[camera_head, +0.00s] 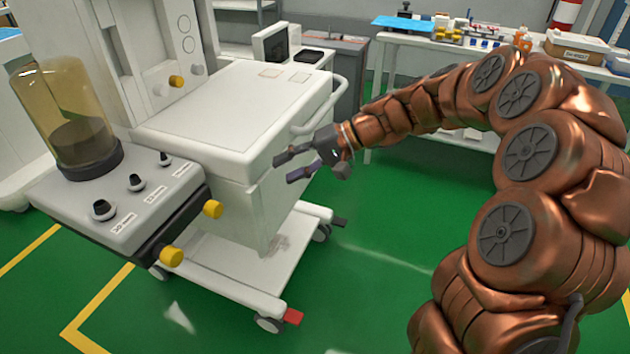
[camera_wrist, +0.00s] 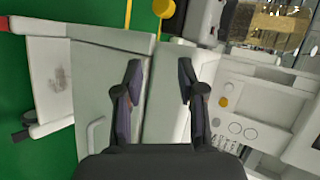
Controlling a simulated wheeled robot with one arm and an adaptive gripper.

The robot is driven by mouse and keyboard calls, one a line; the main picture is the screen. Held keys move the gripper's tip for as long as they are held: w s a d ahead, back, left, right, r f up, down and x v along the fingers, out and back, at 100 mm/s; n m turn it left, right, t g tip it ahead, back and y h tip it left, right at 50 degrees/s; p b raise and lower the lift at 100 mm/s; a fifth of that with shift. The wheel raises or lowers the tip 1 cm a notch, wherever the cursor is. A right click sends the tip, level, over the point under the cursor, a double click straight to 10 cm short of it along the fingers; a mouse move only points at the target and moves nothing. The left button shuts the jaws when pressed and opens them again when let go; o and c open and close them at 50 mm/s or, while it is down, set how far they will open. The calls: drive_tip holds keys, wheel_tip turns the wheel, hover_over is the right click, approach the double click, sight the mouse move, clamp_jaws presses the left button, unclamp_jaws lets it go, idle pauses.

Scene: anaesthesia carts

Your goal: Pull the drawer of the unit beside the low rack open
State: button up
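A white cart unit (camera_head: 225,110) with a flat top stands left of centre. Its pale front panel (camera_wrist: 100,75) shows sideways in the wrist view, with a light handle (camera_wrist: 96,133) low in that picture. No drawer stands out from the front. My gripper (camera_head: 284,168) is just in front of the unit, below the corner rail (camera_head: 325,112). In the wrist view my gripper (camera_wrist: 160,70) has its two dark fingers well apart, with only the pale unit behind the gap. Whether a finger touches the unit cannot be told. I cannot single out the low rack.
A vaporiser block with an amber cylinder (camera_head: 70,105) and yellow knobs (camera_head: 172,257) sticks out at the left. The unit's wheeled base (camera_head: 235,270) reaches out low. A loaded table (camera_head: 440,45) stands behind. Green floor (camera_head: 370,290) is clear on the right.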

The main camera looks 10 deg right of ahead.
drive_tip(key=w+d+f+m+t+b, duration=0.6)
drive_tip(key=w+d+f+b, duration=0.4)
drive_tip(key=w+d+f, duration=0.55)
drive_tip(key=shift+n+t+y, duration=0.4)
drive_tip(key=shift+n+t, duration=0.1)
drive_tip(key=shift+t, duration=0.1)
drive_tip(key=shift+w+r+b+x, duration=0.15)
drive_tip(key=shift+b+x, duration=0.1)
drive_tip(key=shift+x, duration=1)
drive_tip(key=shift+w+r+b+x, duration=0.1)
drive_tip(key=shift+b+x, duration=0.15)
drive_tip(key=shift+x, duration=1)
drive_tip(key=shift+w+r+b+x, duration=0.15)
drive_tip(key=shift+b+x, duration=0.1)
drive_tip(key=shift+x, duration=1)
drive_tip(key=shift+d, duration=0.15)
clamp_jaws()
